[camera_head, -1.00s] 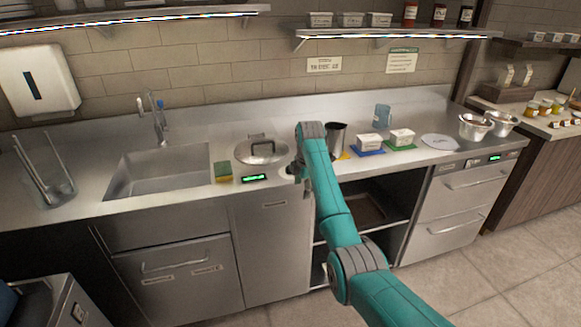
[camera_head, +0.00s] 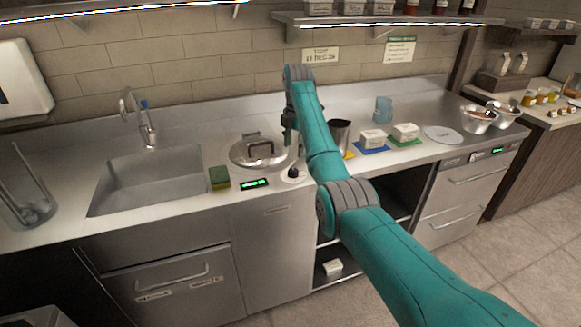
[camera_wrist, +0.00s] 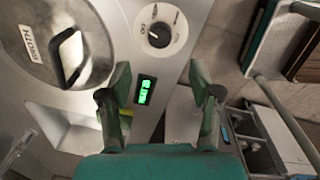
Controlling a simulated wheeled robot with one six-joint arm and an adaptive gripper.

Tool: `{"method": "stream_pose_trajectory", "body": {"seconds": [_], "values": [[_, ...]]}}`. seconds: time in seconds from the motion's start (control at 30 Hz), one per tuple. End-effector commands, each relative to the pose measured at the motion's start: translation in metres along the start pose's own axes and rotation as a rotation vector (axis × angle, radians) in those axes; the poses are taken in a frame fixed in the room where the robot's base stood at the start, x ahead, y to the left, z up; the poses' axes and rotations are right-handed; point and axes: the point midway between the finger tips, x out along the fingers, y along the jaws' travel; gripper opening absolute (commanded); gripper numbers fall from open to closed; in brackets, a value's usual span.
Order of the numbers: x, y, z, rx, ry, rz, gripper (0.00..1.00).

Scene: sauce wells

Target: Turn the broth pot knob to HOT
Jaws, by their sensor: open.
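The knob (camera_head: 293,173) is a small black knob on a pale round dial, set in the steel counter. In the wrist view the knob (camera_wrist: 158,35) shows from above with small labels around it; I cannot read which one it points to. The broth pot's lid (camera_head: 258,150), round with a dark handle, sits just left of the knob and also shows in the wrist view (camera_wrist: 35,75). A green-lit display (camera_head: 254,184) is near both. My gripper (camera_head: 290,137) is above the counter over the knob area, apart from it. Its fingers (camera_wrist: 160,95) are spread and empty.
A sponge (camera_head: 219,178) and the sink (camera_head: 150,180) lie to the left. A metal pitcher (camera_head: 340,133) and white tubs (camera_head: 373,138) on coloured mats stand to the right. The counter's front edge is close to the knob.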

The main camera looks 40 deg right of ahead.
Motion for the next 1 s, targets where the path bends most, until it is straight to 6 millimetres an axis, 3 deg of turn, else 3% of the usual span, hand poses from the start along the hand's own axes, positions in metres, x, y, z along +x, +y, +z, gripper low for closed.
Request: {"method": "stream_pose_trajectory", "body": {"seconds": [0.3,0.5,0.7,1.0], "values": [[0.057,-0.001,-0.001,0.001,0.002,-0.004,0.63],[0.084,-0.001,-0.001,0.001,0.001,-0.002,0.63],[0.096,0.0,0.0,0.001,0.0,0.0,0.63],[0.097,0.0,0.0,0.001,0.0,0.0,0.61]]}}
